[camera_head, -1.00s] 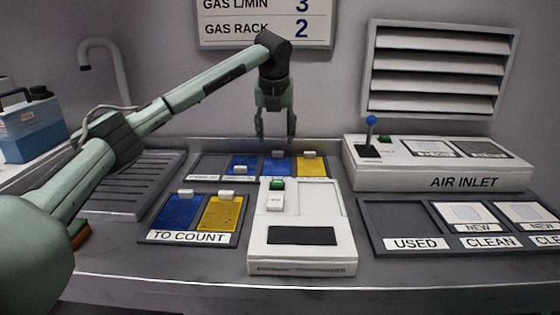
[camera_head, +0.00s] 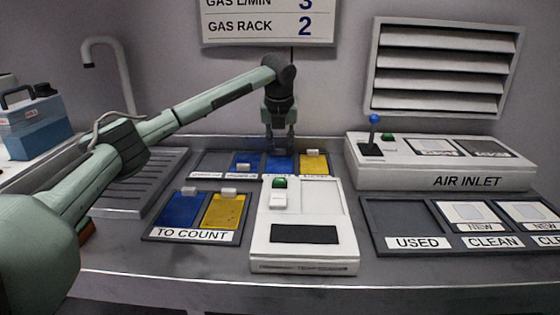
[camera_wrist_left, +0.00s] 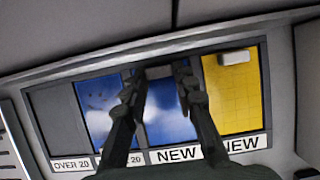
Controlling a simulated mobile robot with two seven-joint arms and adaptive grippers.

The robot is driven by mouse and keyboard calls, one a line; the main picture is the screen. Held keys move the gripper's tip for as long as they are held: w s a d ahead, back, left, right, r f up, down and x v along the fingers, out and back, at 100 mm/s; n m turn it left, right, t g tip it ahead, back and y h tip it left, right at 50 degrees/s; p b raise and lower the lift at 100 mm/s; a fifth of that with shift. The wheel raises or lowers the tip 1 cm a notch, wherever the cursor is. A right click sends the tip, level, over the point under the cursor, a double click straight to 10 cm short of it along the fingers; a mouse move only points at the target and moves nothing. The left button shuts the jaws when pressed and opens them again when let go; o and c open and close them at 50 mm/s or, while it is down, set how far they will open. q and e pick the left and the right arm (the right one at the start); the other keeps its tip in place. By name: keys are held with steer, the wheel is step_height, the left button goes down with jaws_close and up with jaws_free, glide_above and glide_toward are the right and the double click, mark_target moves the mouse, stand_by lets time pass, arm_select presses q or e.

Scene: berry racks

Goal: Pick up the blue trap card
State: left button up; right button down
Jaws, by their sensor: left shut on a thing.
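A blue trap card (camera_head: 281,164) lies in the third compartment of the back rack, above a NEW label in the wrist view (camera_wrist_left: 165,122). My left gripper (camera_head: 279,149) points down over its far end. In the left wrist view its fingers (camera_wrist_left: 158,74) are shut on the card's tab, which shows grey between the fingertips. The fingers hide part of the card. A second blue card (camera_wrist_left: 97,106) is in the compartment to the left. Another blue card (camera_head: 183,209) lies in the TO COUNT tray. My right gripper is not in view.
A yellow card (camera_head: 314,163) lies right of the held card; the leftmost back compartment (camera_wrist_left: 57,115) is empty. A white device (camera_head: 303,253) stands in front of the rack. The AIR INLET box (camera_head: 440,177) is at right, behind the USED and CLEAN tray (camera_head: 402,220).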

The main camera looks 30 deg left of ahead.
mark_target(281, 157)
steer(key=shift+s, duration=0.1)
